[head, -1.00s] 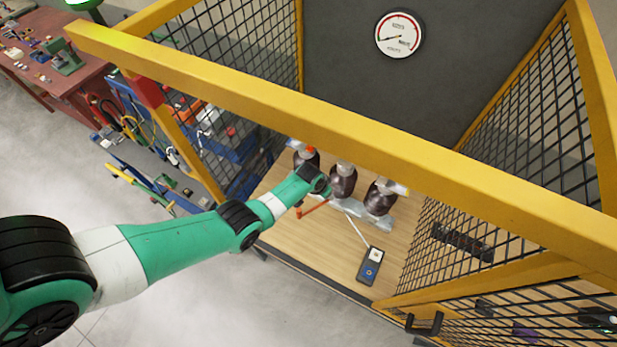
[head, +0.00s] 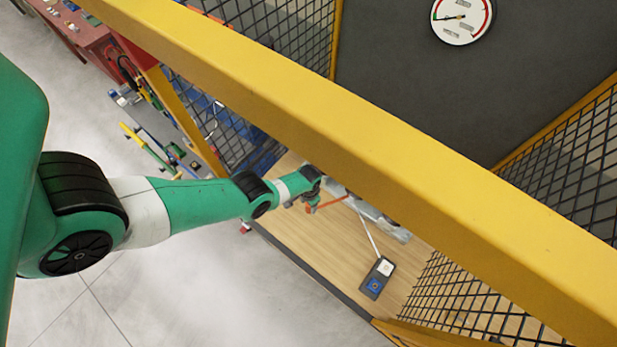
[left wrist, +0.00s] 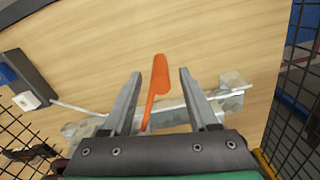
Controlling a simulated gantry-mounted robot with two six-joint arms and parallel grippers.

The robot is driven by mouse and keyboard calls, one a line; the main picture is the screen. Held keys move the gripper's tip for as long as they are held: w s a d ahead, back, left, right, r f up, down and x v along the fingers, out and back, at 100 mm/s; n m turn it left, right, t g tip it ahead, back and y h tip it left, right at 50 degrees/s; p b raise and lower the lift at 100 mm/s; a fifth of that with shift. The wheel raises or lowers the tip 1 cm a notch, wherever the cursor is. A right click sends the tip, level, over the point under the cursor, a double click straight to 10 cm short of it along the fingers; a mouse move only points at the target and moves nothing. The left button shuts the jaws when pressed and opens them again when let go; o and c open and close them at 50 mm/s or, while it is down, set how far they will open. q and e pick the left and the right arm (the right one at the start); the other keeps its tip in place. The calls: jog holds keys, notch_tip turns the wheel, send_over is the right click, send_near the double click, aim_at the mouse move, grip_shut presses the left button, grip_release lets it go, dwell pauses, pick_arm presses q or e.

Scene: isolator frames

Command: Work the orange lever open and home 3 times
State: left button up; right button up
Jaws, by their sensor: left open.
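The orange lever (left wrist: 156,82) stands out between the two open fingers of my left gripper (left wrist: 160,85) in the left wrist view. Clear gaps show between the lever and both fingers, and nothing is gripped. In the head view my left arm reaches in under the yellow frame bar, with the left gripper (head: 312,204) at the orange lever (head: 327,204). The lever's base is partly hidden behind the gripper, and the yellow bar hides most of the isolator. My right gripper is not in view.
A yellow frame bar (head: 370,135) crosses above the wooden board (head: 325,255). A small dark box (head: 377,277) with a pale cable lies on the board. Black mesh (head: 470,300) stands at the right. A round gauge (head: 462,18) hangs on the grey back wall.

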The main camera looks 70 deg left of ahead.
pick_arm(q)
notch_tip(320, 180, down, 4)
jog(key=b, duration=0.2)
jog(key=shift+f+b, duration=0.15)
jog(key=shift+b, duration=0.2)
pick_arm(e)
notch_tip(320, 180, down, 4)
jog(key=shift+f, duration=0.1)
pick_arm(q)
grip_shut()
dwell(0.7)
